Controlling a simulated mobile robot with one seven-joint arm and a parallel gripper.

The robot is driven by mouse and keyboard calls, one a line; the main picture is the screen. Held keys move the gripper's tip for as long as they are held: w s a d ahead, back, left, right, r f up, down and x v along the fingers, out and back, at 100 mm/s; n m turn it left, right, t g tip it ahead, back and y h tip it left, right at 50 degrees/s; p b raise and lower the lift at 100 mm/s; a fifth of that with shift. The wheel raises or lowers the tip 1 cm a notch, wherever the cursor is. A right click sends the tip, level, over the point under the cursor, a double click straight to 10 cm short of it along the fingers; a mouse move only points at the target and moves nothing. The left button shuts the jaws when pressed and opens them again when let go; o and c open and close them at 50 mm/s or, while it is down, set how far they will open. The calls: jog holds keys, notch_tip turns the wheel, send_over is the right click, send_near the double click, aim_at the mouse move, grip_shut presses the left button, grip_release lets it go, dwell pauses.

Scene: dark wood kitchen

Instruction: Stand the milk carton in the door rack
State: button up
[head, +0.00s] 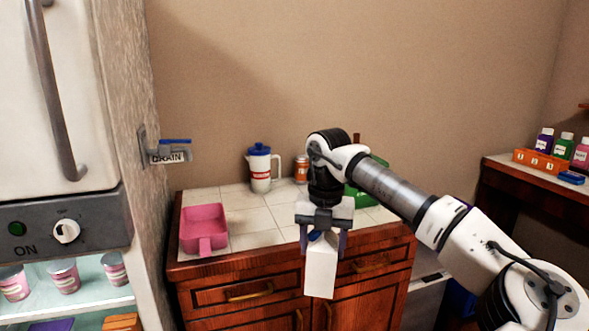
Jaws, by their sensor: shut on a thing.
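A white milk carton (321,268) with a blue cap hangs upright from my gripper (322,236). My gripper points down and is shut on the carton's upper part, with one finger on each side. The carton is in the air in front of the wooden cabinet. The open lower part of the fridge (75,312) shows at the bottom left, with its inside lit. No door rack shows in this view.
The tiled counter (247,222) holds a pink scoop-like tray (203,228), a white jug (260,168) with a blue lid, a small can (301,169) and a green object (362,190). A valve marked DRAIN (168,157) sticks out from the wall. Fridge shelves hold tubs (65,276). A side table with bottles (562,146) stands right.

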aim_at(327, 283)
jog(key=f+n, duration=0.3)
jog(key=f, duration=0.1)
jog(key=w+d+f+n, duration=0.1)
jog(key=f+n, duration=0.1)
jog(key=f, duration=0.2)
jog(key=w+f+n, duration=0.1)
jog(key=f+n, duration=0.2)
jog(key=f, duration=0.1)
jog(key=shift+w+d+f+n, duration=0.2)
jog(key=shift+d+f+n, duration=0.1)
jog(key=shift+d, duration=0.05)
jog(key=s+a+f+n, duration=0.2)
jog(key=f+n, duration=0.7)
jog(key=f, duration=0.2)
jog(key=s+a+f+n, duration=0.3)
jog(key=f+n, duration=0.7)
jog(key=f, duration=0.2)
jog(key=s+a+f+n, duration=0.2)
jog(key=f+n, duration=0.8)
jog(key=f, duration=0.1)
jog(key=shift+s+a+f, duration=0.2)
jog(key=shift+a+f, duration=0.1)
jog(key=shift+a, duration=0.05)
jog(key=shift+n, duration=0.3)
jog(key=shift+d, duration=0.1)
jog(key=s+f, duration=0.4)
jog(key=f, duration=0.1)
jog(key=shift+s+f, duration=0.25)
jog(key=shift+f, duration=0.05)
jog(key=shift+s, duration=0.1)
